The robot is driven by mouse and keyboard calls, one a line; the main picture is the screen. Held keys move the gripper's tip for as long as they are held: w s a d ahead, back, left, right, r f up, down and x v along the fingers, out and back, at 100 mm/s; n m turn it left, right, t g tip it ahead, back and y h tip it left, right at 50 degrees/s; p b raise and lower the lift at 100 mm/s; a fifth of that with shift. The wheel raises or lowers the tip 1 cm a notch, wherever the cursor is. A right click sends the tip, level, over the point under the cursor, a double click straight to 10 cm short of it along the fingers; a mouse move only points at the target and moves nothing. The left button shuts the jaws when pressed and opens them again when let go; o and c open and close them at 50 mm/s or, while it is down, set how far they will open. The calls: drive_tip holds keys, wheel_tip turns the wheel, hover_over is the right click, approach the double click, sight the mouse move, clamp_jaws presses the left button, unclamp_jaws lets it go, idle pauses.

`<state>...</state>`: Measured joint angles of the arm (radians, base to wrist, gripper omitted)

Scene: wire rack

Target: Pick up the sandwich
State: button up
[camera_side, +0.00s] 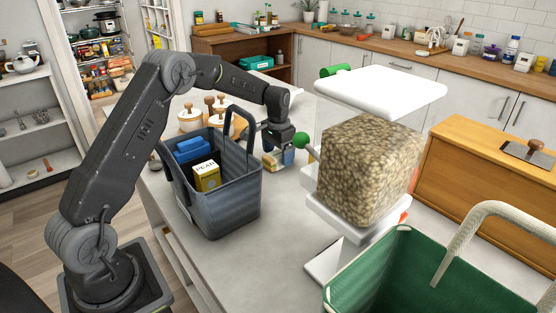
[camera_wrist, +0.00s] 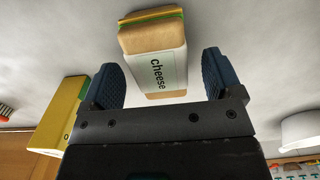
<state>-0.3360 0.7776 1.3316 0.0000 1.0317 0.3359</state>
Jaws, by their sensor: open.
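The sandwich (camera_wrist: 137,40) has bread-coloured faces, a green and yellow filling edge and a white band reading "cheese". In the wrist view it lies between the two blue finger pads of my gripper (camera_wrist: 160,62), with a gap on each side. My gripper is open and does not hold it. In the side view my gripper (camera_side: 277,153) points down at the counter, just right of the grey basket (camera_side: 235,190). The sandwich there is small and partly covered by the fingers.
The basket holds a blue item (camera_side: 192,149) and a yellow box (camera_side: 207,176) marked "PEAR". A white stand with a large speckled block (camera_side: 368,170) is close on the right. Several wooden-lidded jars (camera_side: 190,118) stand behind the basket. A green basket (camera_side: 400,275) is in front right.

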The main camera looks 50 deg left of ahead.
drive_tip(key=shift+f, duration=0.4)
drive_tip(key=shift+c, duration=0.2)
drive_tip(key=shift+r, duration=0.1)
drive_tip(key=c, duration=1)
